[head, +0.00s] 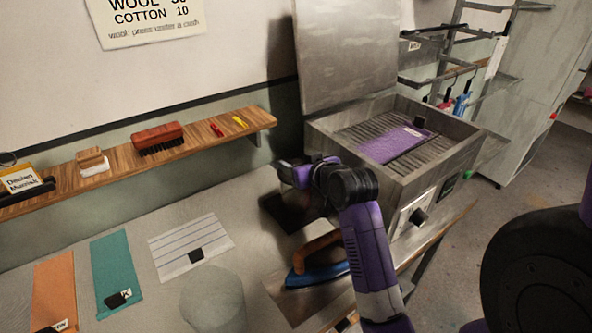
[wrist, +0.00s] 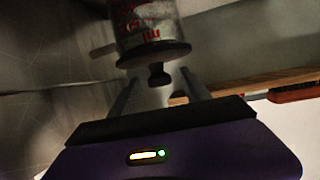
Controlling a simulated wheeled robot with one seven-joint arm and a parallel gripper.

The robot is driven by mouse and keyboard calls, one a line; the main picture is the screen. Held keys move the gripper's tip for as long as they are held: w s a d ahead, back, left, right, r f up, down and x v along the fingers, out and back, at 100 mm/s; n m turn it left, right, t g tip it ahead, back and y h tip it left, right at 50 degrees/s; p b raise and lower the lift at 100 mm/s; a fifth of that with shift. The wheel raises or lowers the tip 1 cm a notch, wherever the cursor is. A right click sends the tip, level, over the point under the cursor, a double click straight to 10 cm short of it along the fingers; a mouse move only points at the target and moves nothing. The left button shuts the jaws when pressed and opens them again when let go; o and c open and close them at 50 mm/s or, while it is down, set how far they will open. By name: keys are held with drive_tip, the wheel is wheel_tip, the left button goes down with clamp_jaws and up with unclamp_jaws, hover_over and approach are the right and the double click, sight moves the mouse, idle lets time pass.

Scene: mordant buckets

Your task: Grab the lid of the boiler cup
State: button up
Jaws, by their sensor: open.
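The boiler cup (wrist: 147,20) is a pale, worn cylinder with red markings, shown upside down at the top of the wrist view. Its dark lid (wrist: 152,55) is on the cup and has a small dark knob (wrist: 159,75). My gripper (wrist: 156,82) is open, with its two fingers on either side of the knob. I cannot tell whether either finger touches it. In the head view my gripper (head: 298,173) is over the far part of the table, left of the steel box. I cannot make out the cup there; my arm probably hides it.
A steel box (head: 448,168) with a raised lid holds a purple cloth (head: 394,145). A blue iron (head: 312,272) lies below my arm. A wooden shelf (head: 115,160) with a red brush (head: 158,138) runs along the wall. Cloth swatches and a translucent cylinder (head: 213,300) are at the left.

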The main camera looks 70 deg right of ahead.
drive_tip(key=shift+w+d+f, duration=0.15)
drive_tip(key=shift+w+d, duration=0.1)
drive_tip(key=shift+w, duration=0.05)
clamp_jaws()
